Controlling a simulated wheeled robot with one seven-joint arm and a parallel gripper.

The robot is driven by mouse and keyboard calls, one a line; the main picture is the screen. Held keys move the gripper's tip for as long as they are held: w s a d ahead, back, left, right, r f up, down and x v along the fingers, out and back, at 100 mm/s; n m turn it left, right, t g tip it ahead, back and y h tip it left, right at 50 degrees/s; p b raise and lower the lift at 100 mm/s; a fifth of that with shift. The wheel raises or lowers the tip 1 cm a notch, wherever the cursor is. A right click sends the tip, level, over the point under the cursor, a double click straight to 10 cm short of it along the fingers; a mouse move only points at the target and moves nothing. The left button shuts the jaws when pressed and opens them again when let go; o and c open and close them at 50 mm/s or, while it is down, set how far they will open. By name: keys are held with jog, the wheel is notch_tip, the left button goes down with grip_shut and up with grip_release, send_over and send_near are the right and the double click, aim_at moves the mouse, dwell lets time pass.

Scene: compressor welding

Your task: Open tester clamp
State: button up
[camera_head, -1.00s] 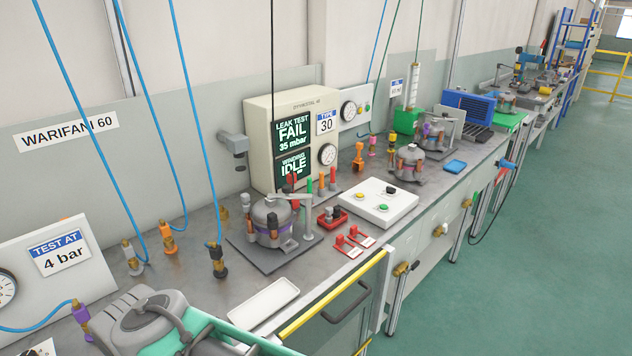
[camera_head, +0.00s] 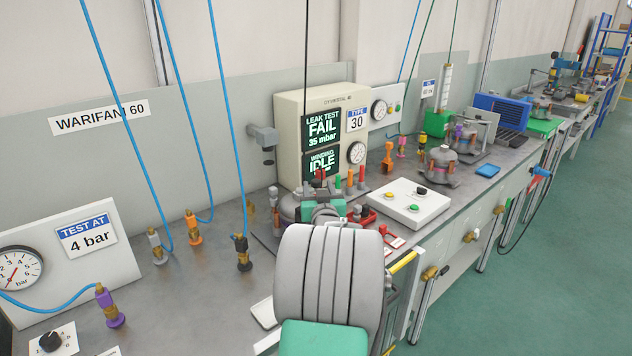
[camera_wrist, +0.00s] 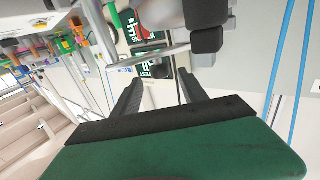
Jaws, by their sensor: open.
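The leak tester (camera_head: 340,103) stands against the wall. Its screens read FAIL 35 mbar and IDLE. A grey compressor (camera_head: 288,207) sits in front of it, mostly hidden behind my arm. In the wrist view, a pale metal bar (camera_wrist: 148,57), which looks like the tester clamp's arm, crosses above my fingertips, with a black-ended part (camera_wrist: 206,40) at its right. My gripper (camera_wrist: 159,77) is open, with two dark fingers apart and nothing visible between them. The fingertips are close to the bar; I cannot tell whether they touch it. In the head view my arm hides the fingers.
A white button box (camera_head: 410,203) stands right of my arm, with red tags (camera_head: 393,241) near it. Capped hose fittings (camera_head: 243,252) stand on the bench at left, with blue hoses hanging above. A white tray (camera_head: 264,312) is partly covered by my arm.

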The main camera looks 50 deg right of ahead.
aim_at(317, 183)
jog(key=x, duration=0.4)
jog(key=shift+w+p, duration=0.15)
jog(key=shift+p, duration=0.15)
grip_shut()
dwell(1.1)
